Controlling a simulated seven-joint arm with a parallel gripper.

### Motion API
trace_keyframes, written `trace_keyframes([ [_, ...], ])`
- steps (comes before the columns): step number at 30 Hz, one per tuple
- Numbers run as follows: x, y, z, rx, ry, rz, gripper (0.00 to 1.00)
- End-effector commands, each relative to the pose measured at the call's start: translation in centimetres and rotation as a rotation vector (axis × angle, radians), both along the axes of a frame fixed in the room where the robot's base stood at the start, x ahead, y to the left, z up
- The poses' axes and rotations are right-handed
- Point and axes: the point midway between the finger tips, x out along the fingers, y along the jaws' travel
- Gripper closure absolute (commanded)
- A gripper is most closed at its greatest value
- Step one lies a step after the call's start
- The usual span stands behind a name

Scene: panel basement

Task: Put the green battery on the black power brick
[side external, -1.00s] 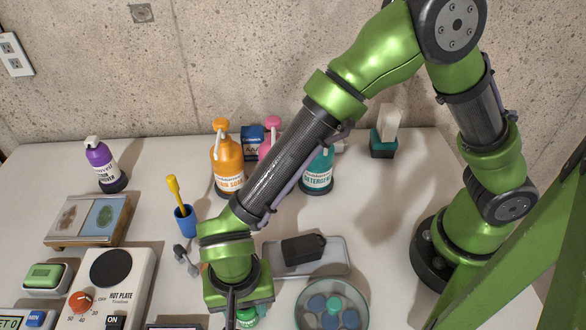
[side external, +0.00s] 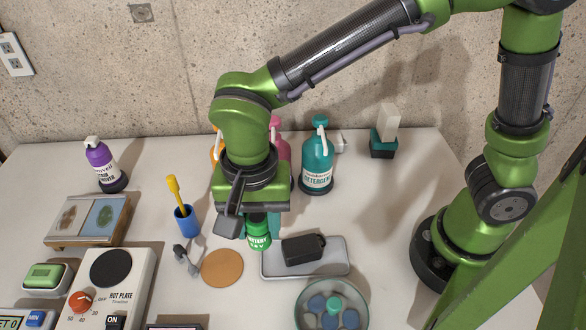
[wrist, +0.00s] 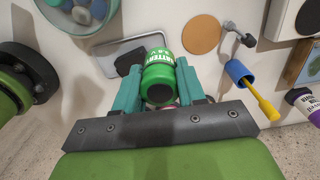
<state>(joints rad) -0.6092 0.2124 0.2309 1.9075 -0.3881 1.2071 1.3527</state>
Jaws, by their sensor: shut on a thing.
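The green battery (side external: 258,238) is a green cylinder with white lettering. My gripper (side external: 258,222) is shut on it and holds it above the table, just left of the grey tray. The wrist view shows the battery (wrist: 158,80) between the two teal fingers (wrist: 160,92). The black power brick (side external: 303,249) lies on the grey tray (side external: 335,266), to the right of the battery in the side view. In the wrist view the brick (wrist: 128,60) is partly hidden behind the battery and a finger.
A round cork mat (side external: 222,267) lies left of the tray. A glass dish (side external: 352,296) with several discs stands in front of it. A teal detergent bottle (side external: 317,170) stands behind the tray. A blue cup (side external: 187,220) with a yellow brush and a hot plate (side external: 130,285) are further left.

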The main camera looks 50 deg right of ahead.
Motion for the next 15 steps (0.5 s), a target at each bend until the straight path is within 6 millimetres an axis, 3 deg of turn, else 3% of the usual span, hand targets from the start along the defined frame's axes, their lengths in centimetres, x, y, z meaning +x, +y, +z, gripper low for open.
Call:
trace_keyframes([
  [1, 0.1, -2.2, 0.3, 0.000, -0.003, -0.049, 0.95],
  [3, -0.1, -4.7, 0.4, 0.001, -0.003, -0.108, 0.95],
  [6, -0.8, -7.2, 0.2, 0.001, -0.001, -0.166, 0.95],
  [9, -1.4, -8.2, -0.5, -0.001, 0.001, -0.187, 0.95],
  [15, -1.8, -8.4, -3.8, -0.003, 0.004, -0.183, 0.95],
])
